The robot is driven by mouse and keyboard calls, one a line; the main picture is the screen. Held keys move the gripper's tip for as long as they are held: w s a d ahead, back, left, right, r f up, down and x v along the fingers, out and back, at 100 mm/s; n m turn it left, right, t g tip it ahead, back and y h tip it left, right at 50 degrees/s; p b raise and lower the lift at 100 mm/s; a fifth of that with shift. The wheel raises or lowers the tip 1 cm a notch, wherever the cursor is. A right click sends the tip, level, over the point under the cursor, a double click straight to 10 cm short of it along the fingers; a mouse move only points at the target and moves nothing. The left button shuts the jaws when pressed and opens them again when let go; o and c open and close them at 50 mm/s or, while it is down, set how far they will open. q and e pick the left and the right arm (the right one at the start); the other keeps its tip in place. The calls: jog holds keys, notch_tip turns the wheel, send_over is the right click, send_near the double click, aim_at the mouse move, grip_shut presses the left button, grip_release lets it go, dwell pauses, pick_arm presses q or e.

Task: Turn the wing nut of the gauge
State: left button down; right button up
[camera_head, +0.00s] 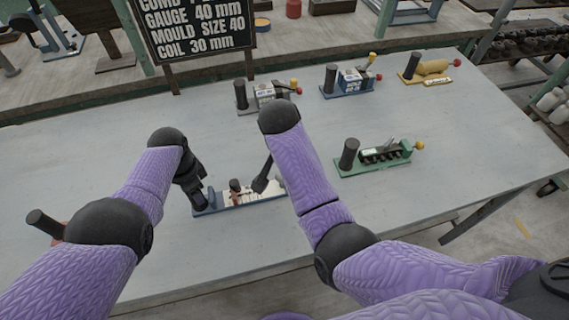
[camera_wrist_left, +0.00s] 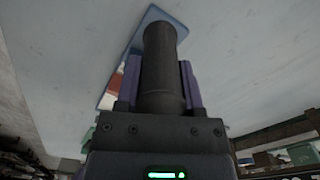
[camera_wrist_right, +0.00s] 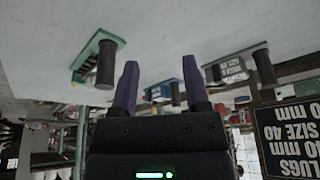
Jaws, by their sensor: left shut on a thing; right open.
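The tool that looks like the gauge (camera_head: 246,199), with a white plate on a blue base, lies at the table's front. A small reddish-brown part (camera_head: 235,186) stands on it. I cannot tell whether that is the wing nut. My left gripper (camera_head: 198,196) is shut on its upright dark cylindrical handle, at the left end. The handle (camera_wrist_left: 160,70) stands between the fingers in the left wrist view. My right gripper (camera_wrist_right: 160,84) is open and empty. My right forearm hides the gauge's right end in the head view.
A green-based tool (camera_head: 388,162) stands to the right. Grey (camera_head: 250,108), blue (camera_head: 348,90) and yellow (camera_head: 432,67) tools stand in the back row. Another dark-handled tool (camera_head: 46,223) is at the far left. A black sign (camera_head: 197,27) stands behind the table. The table's right front is clear.

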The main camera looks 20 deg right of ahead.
jog(key=d+n+y, duration=0.1)
jog(key=n, duration=0.1)
jog(key=d+n, duration=0.1)
jog(key=n, duration=0.2)
jog(key=s+d+n+t+y, duration=0.1)
jog(key=n, duration=0.1)
jog(key=shift+s+d+r+n+y, duration=0.1)
jog(key=shift+d+r+n+y, duration=0.1)
jog(key=shift+r+n+y, duration=0.1)
jog(key=shift+c, duration=0.3)
jog(key=a+f+n+y, duration=0.1)
jog(key=f+n, duration=0.1)
jog(key=f, duration=0.1)
jog(key=a+f+n, duration=0.1)
jog(key=f+n, duration=0.2)
jog(key=a+f+n+y, duration=0.1)
jog(key=f+n, duration=0.1)
jog(key=f, duration=0.2)
jog(key=shift+s+a+f+n+g+y, duration=0.1)
jog(key=shift+a+n+g+y, duration=0.2)
jog(key=shift+a+g, duration=0.1)
jog(key=shift+d, duration=0.1)
grip_shut()
